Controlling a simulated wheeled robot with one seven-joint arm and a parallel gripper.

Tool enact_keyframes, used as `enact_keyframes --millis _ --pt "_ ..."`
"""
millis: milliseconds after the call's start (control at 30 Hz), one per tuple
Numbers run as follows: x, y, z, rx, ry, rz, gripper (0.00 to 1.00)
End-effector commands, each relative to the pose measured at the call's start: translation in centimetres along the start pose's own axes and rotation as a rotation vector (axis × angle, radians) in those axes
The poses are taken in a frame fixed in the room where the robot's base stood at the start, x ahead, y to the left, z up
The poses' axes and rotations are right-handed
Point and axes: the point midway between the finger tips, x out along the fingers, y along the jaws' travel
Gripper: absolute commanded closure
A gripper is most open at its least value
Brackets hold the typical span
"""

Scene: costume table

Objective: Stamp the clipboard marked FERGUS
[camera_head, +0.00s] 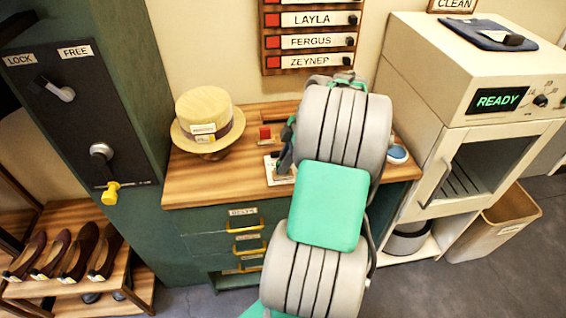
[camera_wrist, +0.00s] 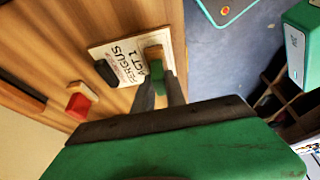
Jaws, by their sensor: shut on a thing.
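A clipboard (camera_wrist: 121,62) lies on the wooden table, its paper reading FERGUS ACT 1, with a black clip at one end. In the head view only part of the clipboard (camera_head: 271,172) shows beside my arm. My gripper (camera_wrist: 157,80) is shut on a stamp (camera_wrist: 154,54) with a green part and a wooden part. The stamp is over the end of the paper away from the clip. I cannot tell whether it touches the paper. My arm hides most of the gripper in the head view.
A red and wooden stamp (camera_wrist: 80,101) stands near the clipboard; it also shows in the head view (camera_head: 265,134). A straw hat (camera_head: 207,118) is at the table's left. A round blue-topped thing (camera_head: 397,154) sits at the right edge. A machine reading READY (camera_head: 497,100) stands right.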

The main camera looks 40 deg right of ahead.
Motion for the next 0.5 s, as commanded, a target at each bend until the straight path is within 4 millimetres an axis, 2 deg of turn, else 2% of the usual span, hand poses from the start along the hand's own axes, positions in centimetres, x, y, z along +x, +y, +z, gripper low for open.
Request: enact_keyframes --millis 500 --pt "-4.4 0.0 -1.8 0.000 0.000 -0.002 1.00"
